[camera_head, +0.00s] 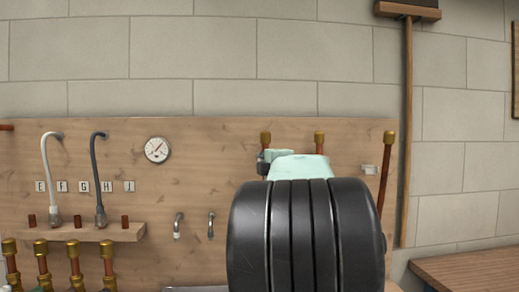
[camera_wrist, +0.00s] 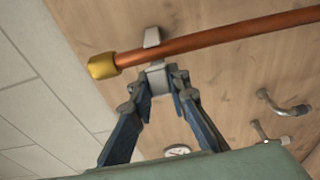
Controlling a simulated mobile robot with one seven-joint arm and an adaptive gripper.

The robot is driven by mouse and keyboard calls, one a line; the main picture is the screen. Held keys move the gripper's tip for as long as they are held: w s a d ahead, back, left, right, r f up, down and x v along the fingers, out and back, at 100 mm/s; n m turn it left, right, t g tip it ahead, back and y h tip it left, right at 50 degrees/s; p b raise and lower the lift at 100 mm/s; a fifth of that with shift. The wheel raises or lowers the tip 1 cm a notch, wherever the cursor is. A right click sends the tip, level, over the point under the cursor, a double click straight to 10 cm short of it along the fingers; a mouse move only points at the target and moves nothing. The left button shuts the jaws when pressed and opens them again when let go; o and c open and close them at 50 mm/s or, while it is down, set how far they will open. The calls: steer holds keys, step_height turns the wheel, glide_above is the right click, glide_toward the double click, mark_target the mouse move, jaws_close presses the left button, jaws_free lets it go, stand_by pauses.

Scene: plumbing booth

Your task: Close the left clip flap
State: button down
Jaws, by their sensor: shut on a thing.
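A copper pipe (camera_wrist: 210,42) with a brass end cap (camera_wrist: 103,66) crosses the wrist view. A pale grey clip sits at this pipe near the cap; its tab (camera_wrist: 152,37) shows on one side of the pipe and a block-like part (camera_wrist: 157,77) on the other. My gripper (camera_wrist: 158,83) is shut on that block-like part, with one dark finger on each side. I cannot tell how far the flap is turned. In the head view my gripper (camera_head: 268,157) is at the left pipe (camera_head: 265,138) of three, and my arm hides most of it.
The middle pipe (camera_head: 319,138) and the right pipe (camera_head: 388,145) stand close by on the wooden panel (camera_head: 200,150); a clip (camera_head: 370,169) is at the right one. Two small taps (camera_head: 178,225), a gauge (camera_head: 157,149) and hoses (camera_head: 100,180) are farther left.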

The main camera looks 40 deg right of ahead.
steer(key=n+y+p, duration=0.1)
steer(key=d+n+y+p, duration=0.1)
steer(key=y+p, duration=0.1)
steer(key=n+t+y+p, duration=0.1)
steer(key=y+p, duration=0.1)
steer(key=shift+s+d+r+n, duration=0.25)
steer(key=shift+r+n, duration=0.05)
steer(key=shift+r, duration=0.05)
steer(key=n+y+p, duration=0.1)
steer(key=y+p, duration=0.1)
steer(key=n+y+p, duration=0.2)
steer(key=y, duration=0.1)
steer(key=d+n+y+p, duration=0.1)
steer(key=y+p, duration=0.1)
steer(key=p, duration=0.1)
steer(key=shift+n+g+y, duration=0.3)
steer(key=shift+g, duration=0.1)
steer(key=shift+f, duration=0.1)
steer(key=c, duration=1.8)
jaws_free()
steer(key=shift+w+f, duration=0.1)
steer(key=shift+c, duration=0.2)
steer(key=shift+f, duration=0.1)
